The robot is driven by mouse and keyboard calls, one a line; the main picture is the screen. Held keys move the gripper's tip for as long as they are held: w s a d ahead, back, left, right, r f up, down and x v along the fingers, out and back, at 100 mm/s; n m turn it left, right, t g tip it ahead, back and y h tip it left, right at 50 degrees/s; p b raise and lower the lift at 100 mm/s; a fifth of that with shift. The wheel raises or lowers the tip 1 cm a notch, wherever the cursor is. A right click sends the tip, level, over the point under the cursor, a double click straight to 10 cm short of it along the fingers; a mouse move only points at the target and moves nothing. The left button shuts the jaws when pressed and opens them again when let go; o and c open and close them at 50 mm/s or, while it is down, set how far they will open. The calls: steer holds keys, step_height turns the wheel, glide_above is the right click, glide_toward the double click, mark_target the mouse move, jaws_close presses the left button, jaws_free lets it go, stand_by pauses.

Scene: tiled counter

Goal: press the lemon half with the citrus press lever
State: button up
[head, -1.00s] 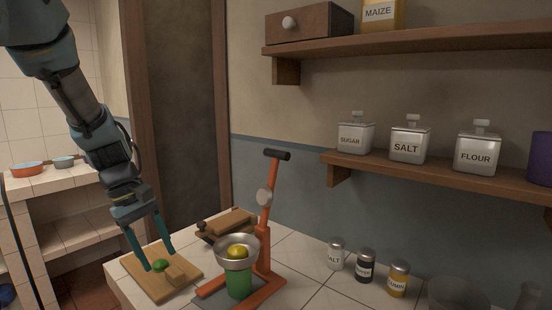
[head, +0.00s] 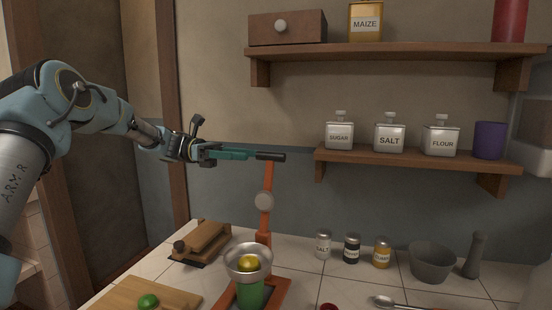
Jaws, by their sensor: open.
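The orange citrus press (head: 267,236) stands on the tiled counter with its lever upright. The lever's dark handle (head: 271,157) is at the top. A yellow lemon half (head: 248,263) sits in the press's metal bowl (head: 237,271), above a green cup (head: 250,294). My gripper (head: 252,155) is open and level, pointing right, with its teal fingertips at the left end of the lever handle. I cannot tell whether the fingers touch the handle or are around it.
A cutting board (head: 180,298) with a green lime (head: 148,301) is at the front left. A wooden press-like tool (head: 203,242) lies behind it. Shakers (head: 352,248), a grey mortar (head: 431,263) and a spoon (head: 385,302) are on the right. A shelf (head: 420,158) with canisters hangs above.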

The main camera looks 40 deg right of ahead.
mark_target(279, 158)
steer(key=p+x, duration=0.2)
steer(key=x, duration=0.6)
steer(key=shift+s+d, duration=0.1)
steer(key=shift+s, duration=0.15)
steer(key=shift+s+d+f+p, duration=0.1)
steer(key=shift+s+d+p, duration=0.25)
steer(key=shift+s, duration=0.15)
jaws_close()
steer(key=shift+a, duration=0.1)
stand_by(0.5)
